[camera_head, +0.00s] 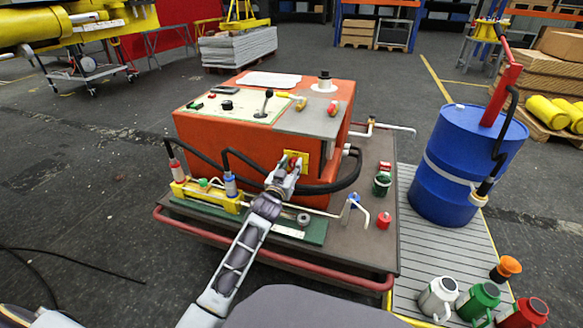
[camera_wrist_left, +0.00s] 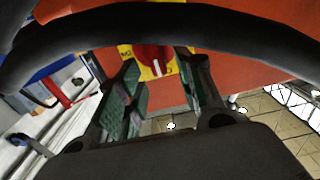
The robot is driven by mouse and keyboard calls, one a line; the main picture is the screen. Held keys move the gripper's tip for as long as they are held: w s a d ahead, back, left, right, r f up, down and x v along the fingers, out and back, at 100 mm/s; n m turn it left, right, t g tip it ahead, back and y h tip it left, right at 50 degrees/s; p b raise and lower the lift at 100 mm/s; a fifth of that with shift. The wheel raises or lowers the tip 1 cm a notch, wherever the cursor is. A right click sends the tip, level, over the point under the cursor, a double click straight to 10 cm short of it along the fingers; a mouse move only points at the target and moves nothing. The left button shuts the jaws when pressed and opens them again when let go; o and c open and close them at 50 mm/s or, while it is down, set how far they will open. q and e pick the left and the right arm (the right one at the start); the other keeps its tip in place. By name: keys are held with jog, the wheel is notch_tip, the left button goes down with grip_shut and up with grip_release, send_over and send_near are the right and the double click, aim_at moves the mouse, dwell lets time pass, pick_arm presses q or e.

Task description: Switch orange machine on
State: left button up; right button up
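The orange machine (camera_head: 240,150) stands on a grey wheeled base in the middle of the head view. A red rotary switch on a yellow plate (camera_head: 303,157) sits low on its front side. In the left wrist view the red switch knob (camera_wrist_left: 152,58) shows upright on its yellow plate (camera_wrist_left: 126,51). My left gripper (camera_head: 290,170) is in front of the switch. In the left wrist view its two fingers (camera_wrist_left: 155,80) are apart, with the switch seen between them and nothing held. Whether they touch the knob cannot be told. My right gripper is not in view.
A black hose (camera_head: 330,187) passes close by my left gripper and crosses the top of the wrist view. A blue barrel (camera_head: 455,165) with a red pump stands right. Several oil cans (camera_head: 480,298) stand at front right. Floor on the left is mostly clear.

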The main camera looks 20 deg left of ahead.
pick_arm(q)
jog(key=shift+w, duration=0.35)
grip_shut()
